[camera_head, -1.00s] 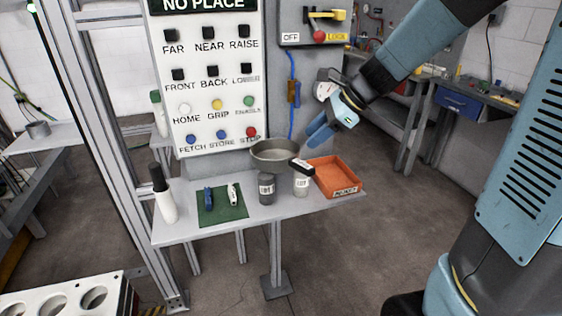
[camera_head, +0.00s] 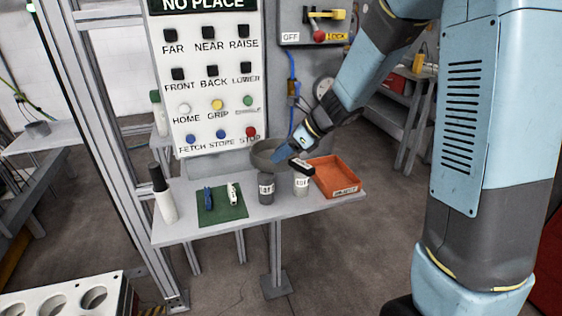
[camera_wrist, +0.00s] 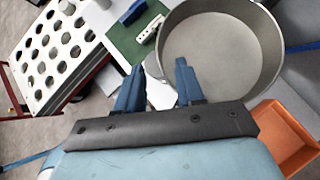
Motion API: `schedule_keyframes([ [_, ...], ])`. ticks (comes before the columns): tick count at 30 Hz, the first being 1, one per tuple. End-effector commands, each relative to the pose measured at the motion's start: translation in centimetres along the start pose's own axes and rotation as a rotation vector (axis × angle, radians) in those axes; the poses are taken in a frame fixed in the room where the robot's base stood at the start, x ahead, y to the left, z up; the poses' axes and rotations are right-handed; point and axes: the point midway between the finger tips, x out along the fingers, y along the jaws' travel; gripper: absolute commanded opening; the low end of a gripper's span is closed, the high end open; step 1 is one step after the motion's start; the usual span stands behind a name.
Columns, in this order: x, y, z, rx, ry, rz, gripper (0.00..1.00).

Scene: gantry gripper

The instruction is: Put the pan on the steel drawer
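The grey round pan (camera_head: 264,154) sits at the back of the small grey table, its dark handle (camera_head: 302,168) pointing front right above a white jar. What it rests on is hidden. The wrist view shows the pan (camera_wrist: 222,48) large at upper right. My gripper (camera_head: 281,157) is over the pan's right side in the head view. In the wrist view my gripper (camera_wrist: 158,86) is open, two blue fingers apart; the right finger overlaps the pan's near left wall. I cannot tell whether it touches. I cannot make out a steel drawer.
The grey table (camera_head: 180,232) also holds a dark jar (camera_head: 267,189), white jar (camera_head: 301,184), orange tray (camera_head: 336,176), green mat (camera_head: 222,213) and a white bottle (camera_head: 164,196). A button panel (camera_head: 210,80) rises behind. A white rack with holes (camera_wrist: 60,48) is leftward.

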Motion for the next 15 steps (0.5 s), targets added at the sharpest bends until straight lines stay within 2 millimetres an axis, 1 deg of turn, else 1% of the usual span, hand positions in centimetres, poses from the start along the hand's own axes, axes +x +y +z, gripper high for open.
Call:
schedule_keyframes([
  [5,1.0,-0.1,0.1,-0.001,0.001,0.001,0.38],
  [12,4.2,-0.4,0.5,0.0,0.001,0.001,0.38],
  [15,5.1,-0.3,0.5,0.0,0.001,0.001,0.38],
])
